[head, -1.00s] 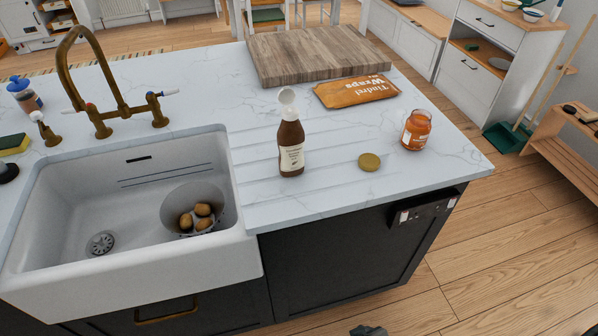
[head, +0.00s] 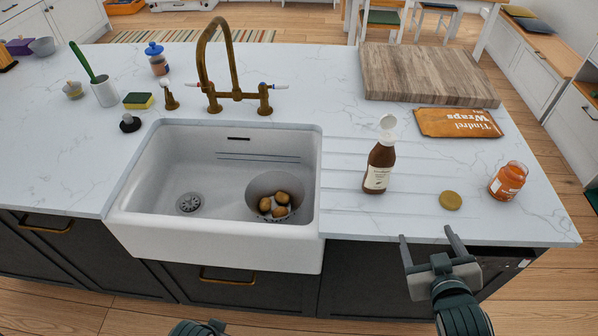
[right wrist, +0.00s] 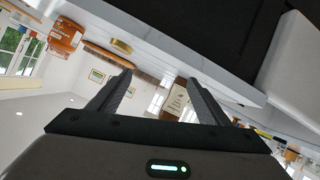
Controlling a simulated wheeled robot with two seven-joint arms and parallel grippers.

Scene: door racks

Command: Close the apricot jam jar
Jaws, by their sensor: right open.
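The apricot jam jar (head: 508,183) is an open glass jar of orange jam with a pale label. It stands upright near the right end of the white counter. A round gold lid (head: 451,201) lies flat on the counter to the left of the jar, apart from it. My right gripper (head: 426,234) is open and empty at the counter's front edge, nearer to me than the lid. In the right wrist view, the jar (right wrist: 65,36) and the lid (right wrist: 121,46) show beyond the open fingers (right wrist: 160,78). My left gripper's fingers are not in view.
A brown sauce bottle (head: 379,165) with a white cap stands left of the lid. A wraps packet (head: 458,123) and a wooden board (head: 428,74) lie behind. The sink (head: 215,240) with potatoes is to the left. Counter around the lid is clear.

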